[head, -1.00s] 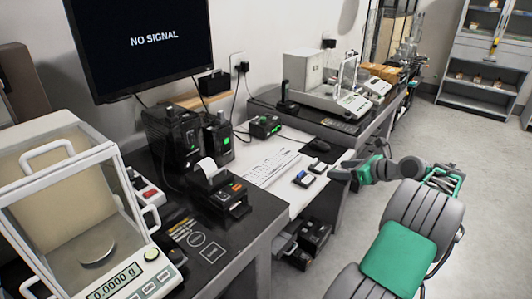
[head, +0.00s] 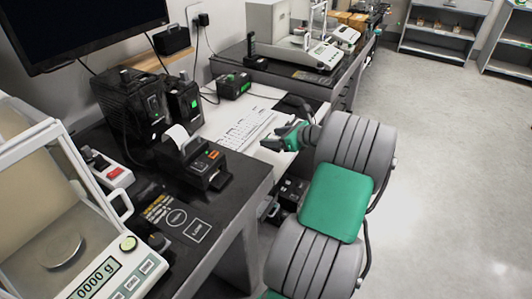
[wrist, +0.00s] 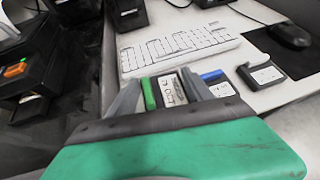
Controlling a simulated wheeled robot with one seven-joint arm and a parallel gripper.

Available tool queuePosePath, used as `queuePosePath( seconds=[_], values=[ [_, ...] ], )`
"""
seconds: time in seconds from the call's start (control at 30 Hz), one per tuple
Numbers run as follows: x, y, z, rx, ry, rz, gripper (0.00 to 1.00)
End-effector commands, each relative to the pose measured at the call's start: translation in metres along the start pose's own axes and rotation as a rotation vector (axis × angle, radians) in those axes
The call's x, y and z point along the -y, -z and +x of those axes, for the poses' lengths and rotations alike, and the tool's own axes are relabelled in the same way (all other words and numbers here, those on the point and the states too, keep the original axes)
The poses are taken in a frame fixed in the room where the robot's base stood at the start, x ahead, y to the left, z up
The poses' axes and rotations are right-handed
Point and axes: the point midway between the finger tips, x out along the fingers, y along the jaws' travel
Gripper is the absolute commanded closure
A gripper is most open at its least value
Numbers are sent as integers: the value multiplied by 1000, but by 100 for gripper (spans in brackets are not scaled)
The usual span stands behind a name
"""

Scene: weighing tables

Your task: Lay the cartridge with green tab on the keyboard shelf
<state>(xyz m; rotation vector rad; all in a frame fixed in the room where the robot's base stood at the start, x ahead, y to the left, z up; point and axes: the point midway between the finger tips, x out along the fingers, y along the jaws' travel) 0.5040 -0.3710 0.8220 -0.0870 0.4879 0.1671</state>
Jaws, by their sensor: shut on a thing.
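My gripper (wrist: 160,95) is shut on the cartridge with the green tab (wrist: 171,91), which sits between its two fingers with its label facing up. In the head view my gripper (head: 273,144) is at the front edge of the white keyboard shelf (head: 262,101) and hides the cartridge. The shelf's bare front also shows in the wrist view (wrist: 285,96). A cartridge with a blue tab (wrist: 218,85) lies just right of the fingers. I cannot tell whether the held cartridge touches the shelf.
A white keyboard (head: 243,127) lies on the shelf behind my gripper. Another dark cartridge (wrist: 262,75) and a black mouse (wrist: 289,36) are to the right. A label printer (head: 192,158) stands on the dark table at left. Dark units sit under the shelf.

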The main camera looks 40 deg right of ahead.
Motion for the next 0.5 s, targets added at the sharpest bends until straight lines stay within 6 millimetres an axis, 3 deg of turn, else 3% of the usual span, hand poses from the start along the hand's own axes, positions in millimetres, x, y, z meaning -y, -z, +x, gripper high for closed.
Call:
queuePosePath(
  seconds=[0.27,0.37,0.5],
  values=[
    [-24,20,28,0,-3,-2,96],
    [-23,40,38,0,-1,-2,96],
    [-22,43,39,1,0,-4,96]
  ],
)
